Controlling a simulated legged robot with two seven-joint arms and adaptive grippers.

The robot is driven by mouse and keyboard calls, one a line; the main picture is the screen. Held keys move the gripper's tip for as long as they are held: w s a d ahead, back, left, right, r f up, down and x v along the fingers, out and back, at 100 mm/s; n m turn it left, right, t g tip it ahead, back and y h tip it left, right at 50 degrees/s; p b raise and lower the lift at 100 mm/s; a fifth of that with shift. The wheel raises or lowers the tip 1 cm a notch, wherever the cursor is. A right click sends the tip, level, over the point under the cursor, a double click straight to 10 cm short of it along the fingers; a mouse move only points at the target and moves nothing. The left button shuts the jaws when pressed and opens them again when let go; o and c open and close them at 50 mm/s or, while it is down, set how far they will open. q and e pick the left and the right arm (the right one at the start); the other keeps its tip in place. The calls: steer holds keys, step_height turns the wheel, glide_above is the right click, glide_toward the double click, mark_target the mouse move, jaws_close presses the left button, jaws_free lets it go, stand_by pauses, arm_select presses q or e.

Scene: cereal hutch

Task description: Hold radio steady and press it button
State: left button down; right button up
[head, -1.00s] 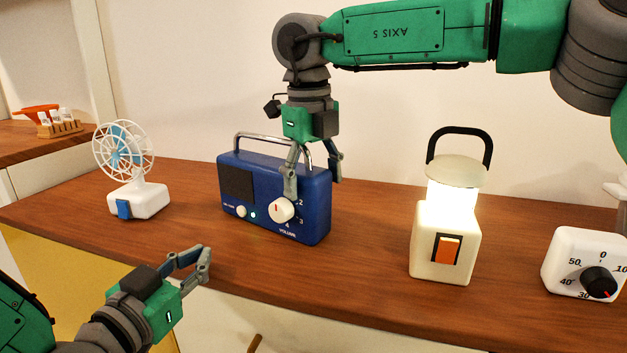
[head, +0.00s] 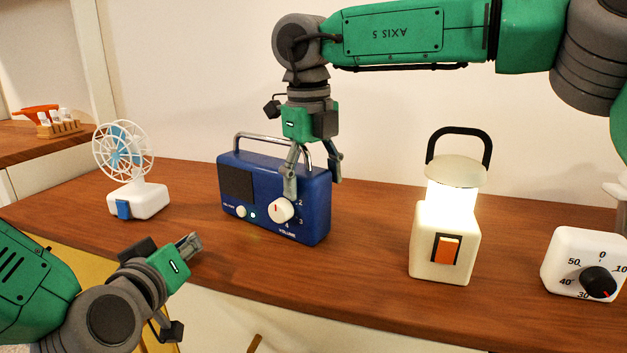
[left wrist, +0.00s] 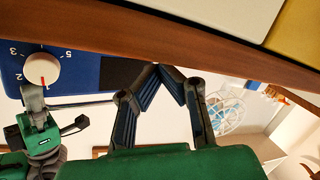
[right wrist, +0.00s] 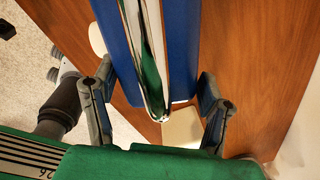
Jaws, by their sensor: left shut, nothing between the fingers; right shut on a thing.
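The blue radio (head: 318,205) stands upright on the wooden counter, with a dark speaker panel, a white volume knob (head: 281,210), a small white button (head: 241,211) and a green light. My right gripper (head: 312,177) reaches down from above and is shut on the radio's right part, one finger on the front above the knob. The right wrist view shows the radio (right wrist: 183,45) between the fingers. My left gripper (head: 192,242) is shut and empty, in front of and left of the radio, apart from it. In the left wrist view its fingertips (left wrist: 165,72) meet; the radio (left wrist: 85,75) is upside down there, the button not visible.
A white fan (head: 138,200) stands left of the radio. A lit lantern (head: 440,255) and a white timer (head: 570,260) stand to the right. The counter (head: 370,220) is clear between radio and lantern and in front of the radio.

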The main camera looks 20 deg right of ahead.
mark_target(235, 216)
arm_select(q)
steer(key=n, duration=0.2)
steer(key=n+y, duration=0.1)
steer(key=n, duration=0.1)
steer(key=w+n+g+y, duration=0.1)
steer(key=n, duration=0.1)
steer(key=shift+a+r, duration=0.1)
steer(key=shift+a, duration=0.1)
arm_select(e)
steer(key=shift+f, duration=0.35)
arm_select(q)
steer(key=n+g+y, duration=0.1)
steer(key=n, duration=0.2)
steer(key=shift+s+n, duration=0.1)
steer(key=shift+n, duration=0.2)
steer(key=shift+d+n, duration=0.2)
steer(key=shift+n, duration=0.5)
steer(key=shift+w+d, duration=1.45)
steer(key=shift+d, duration=0.15)
steer(key=shift+w+d, duration=1.4)
steer(key=shift+d, duration=0.15)
steer(key=shift+w+d, duration=0.25)
steer(key=shift+w, duration=0.05)
steer(key=shift+w+d, duration=0.1)
steer(key=shift+s+a, duration=0.4)
steer(key=shift+a, duration=0.05)
